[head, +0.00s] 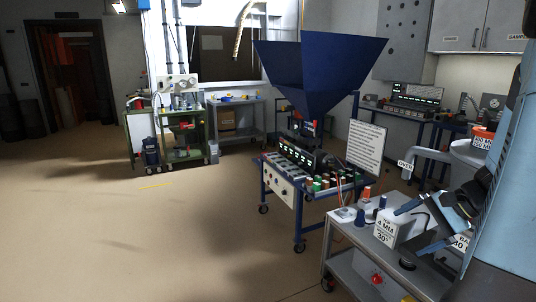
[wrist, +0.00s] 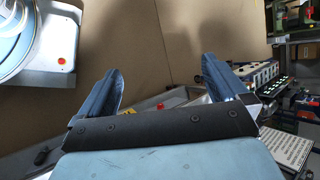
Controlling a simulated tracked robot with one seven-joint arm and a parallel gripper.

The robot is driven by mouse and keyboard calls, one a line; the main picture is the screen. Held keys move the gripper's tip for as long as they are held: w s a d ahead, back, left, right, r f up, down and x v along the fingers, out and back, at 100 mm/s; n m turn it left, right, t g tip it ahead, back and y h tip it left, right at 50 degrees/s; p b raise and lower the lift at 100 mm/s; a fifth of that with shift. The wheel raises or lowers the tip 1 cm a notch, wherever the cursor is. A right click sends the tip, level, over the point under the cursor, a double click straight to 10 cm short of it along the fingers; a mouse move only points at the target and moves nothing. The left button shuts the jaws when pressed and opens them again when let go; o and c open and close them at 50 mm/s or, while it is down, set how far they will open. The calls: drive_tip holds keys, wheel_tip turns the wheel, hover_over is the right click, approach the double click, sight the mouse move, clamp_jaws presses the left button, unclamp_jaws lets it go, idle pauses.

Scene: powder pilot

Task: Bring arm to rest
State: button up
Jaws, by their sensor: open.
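My gripper (wrist: 162,84) is open, with its two blue fingers spread wide apart in the wrist view.
A white box marked 4 MM (head: 392,232) and small bottles stand on the grey cart close to the gripper. A blue hopper (head: 318,75) rises over a blue-framed cart (head: 285,190) in the middle. A green cart (head: 140,140) stands far left. The left floor is clear.

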drive_tip(key=s+a+r+n+t+h, duration=0.1)
drive_tip(key=s+a+r+n+h, duration=0.6)
drive_tip(key=a+r+n, duration=0.5)
drive_tip(key=shift+s+a+r+n, duration=0.4)
drive_tip(key=shift+s+a+r, duration=0.35)
drive_tip(key=shift+s+a, duration=0.65)
drive_tip(key=shift+w+a, duration=0.2)
